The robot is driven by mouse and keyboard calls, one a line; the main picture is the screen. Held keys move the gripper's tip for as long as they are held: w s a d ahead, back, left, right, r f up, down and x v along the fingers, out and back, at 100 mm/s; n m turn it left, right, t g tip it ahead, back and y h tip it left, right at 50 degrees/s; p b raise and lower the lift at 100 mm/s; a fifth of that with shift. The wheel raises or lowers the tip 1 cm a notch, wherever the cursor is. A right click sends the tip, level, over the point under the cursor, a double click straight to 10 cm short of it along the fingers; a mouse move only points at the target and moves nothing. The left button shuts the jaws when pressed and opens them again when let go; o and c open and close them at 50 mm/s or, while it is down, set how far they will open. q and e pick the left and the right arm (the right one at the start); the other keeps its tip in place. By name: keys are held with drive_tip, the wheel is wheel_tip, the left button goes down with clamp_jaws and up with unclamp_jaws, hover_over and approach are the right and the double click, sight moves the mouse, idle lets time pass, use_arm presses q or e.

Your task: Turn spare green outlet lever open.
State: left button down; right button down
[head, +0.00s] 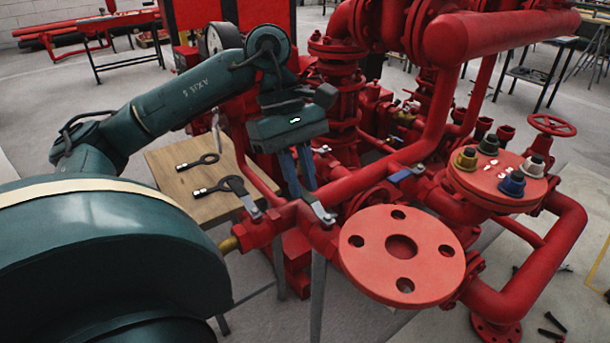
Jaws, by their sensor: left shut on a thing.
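My left gripper (306,190) reaches down from its teal arm, with its blue fingers over the red pipework. It is shut on an outlet lever (322,213), whose metal end shows just below the fingertips on the red pipe. The rest of this lever is hidden by the fingers, and I cannot make out its green colour. A blue lever (404,174) sits on a pipe to the right. My right gripper is not in view.
A large red flange (401,256) with bolt holes stands close in front, right of the gripper. A red cover with coloured caps (497,180) and a handwheel (551,125) are at right. Two black tools (199,161) lie on a wooden table (168,165) behind.

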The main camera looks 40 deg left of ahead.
use_arm(q)
drive_tip(key=shift+w, duration=0.1)
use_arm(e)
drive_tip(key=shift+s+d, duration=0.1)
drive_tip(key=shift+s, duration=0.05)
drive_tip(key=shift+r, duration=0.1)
use_arm(q)
drive_tip(key=c, duration=1.3)
unclamp_jaws()
drive_tip(key=shift+c, duration=0.2)
drive_tip(key=shift+r, duration=0.1)
